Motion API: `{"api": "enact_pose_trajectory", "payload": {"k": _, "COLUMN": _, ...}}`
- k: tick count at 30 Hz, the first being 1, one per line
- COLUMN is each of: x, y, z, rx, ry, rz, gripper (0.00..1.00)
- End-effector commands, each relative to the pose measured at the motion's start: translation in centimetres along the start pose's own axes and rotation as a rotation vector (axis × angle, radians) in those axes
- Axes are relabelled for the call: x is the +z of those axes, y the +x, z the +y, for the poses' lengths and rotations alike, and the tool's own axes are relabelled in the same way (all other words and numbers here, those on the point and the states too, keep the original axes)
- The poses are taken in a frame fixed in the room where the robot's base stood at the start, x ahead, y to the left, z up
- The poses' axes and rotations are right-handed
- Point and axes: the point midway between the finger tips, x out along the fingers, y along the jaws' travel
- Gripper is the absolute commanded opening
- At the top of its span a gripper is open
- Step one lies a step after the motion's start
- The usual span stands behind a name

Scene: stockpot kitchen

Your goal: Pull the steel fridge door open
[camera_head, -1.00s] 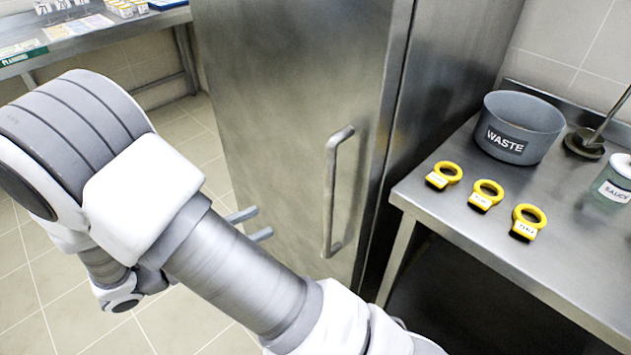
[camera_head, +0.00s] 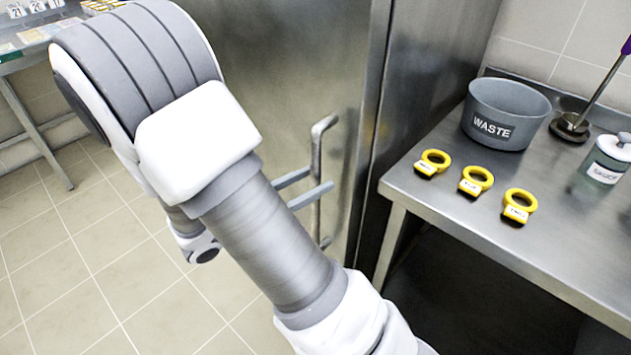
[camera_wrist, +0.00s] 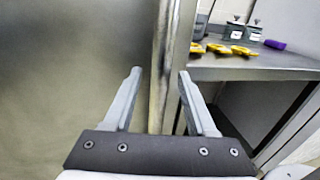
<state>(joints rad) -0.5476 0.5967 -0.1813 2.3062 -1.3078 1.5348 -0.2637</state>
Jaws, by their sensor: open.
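The steel fridge door (camera_head: 275,75) stands shut and fills the left of the wrist view (camera_wrist: 60,70). Its vertical bar handle (camera_head: 316,150) is near the door's right edge. My gripper (camera_head: 320,179) is open at the handle's height. In the head view one finger crosses in front of the bar and the other ends just left of it. In the wrist view a vertical steel strip stands between the open fingers (camera_wrist: 159,76); I cannot tell handle from door edge there. My arm hides the lower left of the door.
A steel counter (camera_head: 570,240) stands right of the fridge. It holds a grey waste pot (camera_head: 505,125), several yellow ring tags (camera_head: 475,180) and a sauce jar (camera_head: 607,160). Another table (camera_head: 35,55) is at the back left. The tiled floor (camera_head: 90,270) at left is clear.

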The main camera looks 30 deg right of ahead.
Motion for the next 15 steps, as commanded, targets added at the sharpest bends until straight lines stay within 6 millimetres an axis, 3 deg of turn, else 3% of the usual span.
{"api": "enact_pose_trajectory", "payload": {"k": 12, "x": 0.03, "y": 1.03, "z": -0.02, "rx": 0.000, "ry": 0.000, "rz": 0.000, "gripper": 0.57}}
{"api": "enact_pose_trajectory", "payload": {"k": 15, "x": 0.03, "y": 1.02, "z": -0.02, "rx": 0.000, "ry": 0.000, "rz": 0.000, "gripper": 0.41}}
